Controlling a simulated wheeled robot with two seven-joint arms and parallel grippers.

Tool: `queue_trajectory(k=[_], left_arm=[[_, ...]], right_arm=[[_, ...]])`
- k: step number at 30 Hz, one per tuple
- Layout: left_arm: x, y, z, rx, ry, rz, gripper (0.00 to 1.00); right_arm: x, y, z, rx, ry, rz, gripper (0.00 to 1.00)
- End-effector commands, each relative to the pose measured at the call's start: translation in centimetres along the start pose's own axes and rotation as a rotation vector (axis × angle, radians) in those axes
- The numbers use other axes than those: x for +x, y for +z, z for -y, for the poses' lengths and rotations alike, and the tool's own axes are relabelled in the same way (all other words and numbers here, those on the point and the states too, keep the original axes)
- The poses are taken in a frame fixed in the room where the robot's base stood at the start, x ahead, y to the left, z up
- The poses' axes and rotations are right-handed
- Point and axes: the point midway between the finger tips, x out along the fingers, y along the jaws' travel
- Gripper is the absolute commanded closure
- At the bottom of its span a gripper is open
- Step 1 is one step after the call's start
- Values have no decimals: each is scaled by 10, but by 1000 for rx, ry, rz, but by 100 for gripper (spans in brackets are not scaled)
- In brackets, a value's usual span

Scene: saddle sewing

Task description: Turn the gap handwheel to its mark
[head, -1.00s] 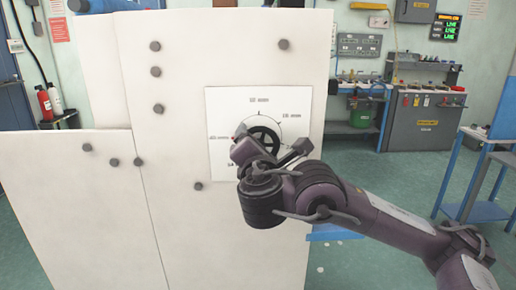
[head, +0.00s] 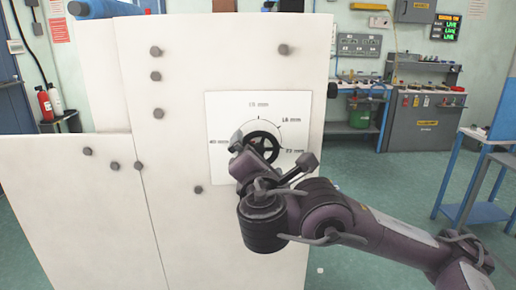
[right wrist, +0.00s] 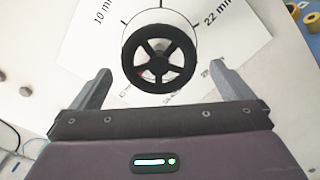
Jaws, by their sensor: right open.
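The gap handwheel (head: 262,145) is a black spoked wheel on a white dial plate (head: 219,106) fixed to the tall white panel. In the right wrist view the handwheel (right wrist: 160,60) is centred ahead, with marks reading 10 mm at left and 22 mm at right. A small red spot shows by its lower left spokes; I cannot tell what it is. My right gripper (right wrist: 159,68) is open and empty, one finger on each side of the wheel and apart from it. In the head view my right gripper (head: 274,153) covers the plate's lower part. My left gripper is not in view.
The white panel (head: 190,60) carries several dark round knobs, and a lower white panel (head: 70,200) stands at left. A grey workbench (head: 425,110) is at the back right, with a blue table (head: 470,205) nearer. Open green floor lies at right.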

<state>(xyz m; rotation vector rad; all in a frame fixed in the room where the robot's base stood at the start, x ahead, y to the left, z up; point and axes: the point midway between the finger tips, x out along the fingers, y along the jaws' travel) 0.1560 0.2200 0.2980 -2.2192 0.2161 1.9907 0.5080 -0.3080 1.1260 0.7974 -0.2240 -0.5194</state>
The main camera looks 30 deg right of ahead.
Motion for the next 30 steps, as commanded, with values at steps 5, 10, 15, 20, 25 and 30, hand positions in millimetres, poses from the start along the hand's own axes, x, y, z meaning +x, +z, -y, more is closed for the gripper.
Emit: queue_trajectory(k=[5, 10, 15, 20, 25, 30], left_arm=[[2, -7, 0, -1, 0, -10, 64], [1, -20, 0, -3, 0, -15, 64], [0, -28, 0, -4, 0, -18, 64], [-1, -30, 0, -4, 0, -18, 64], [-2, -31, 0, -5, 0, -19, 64], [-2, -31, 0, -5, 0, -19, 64]], right_arm=[[-27, -5, -2, 7, 8, -12, 0], [-36, -5, -3, 4, 8, -10, 0], [-41, -2, -1, 4, 3, -5, 0], [-43, 0, 0, 2, 0, -1, 0], [-43, 0, 0, 1, -1, 0, 0], [-43, 0, 0, 1, 0, 0, 0]])
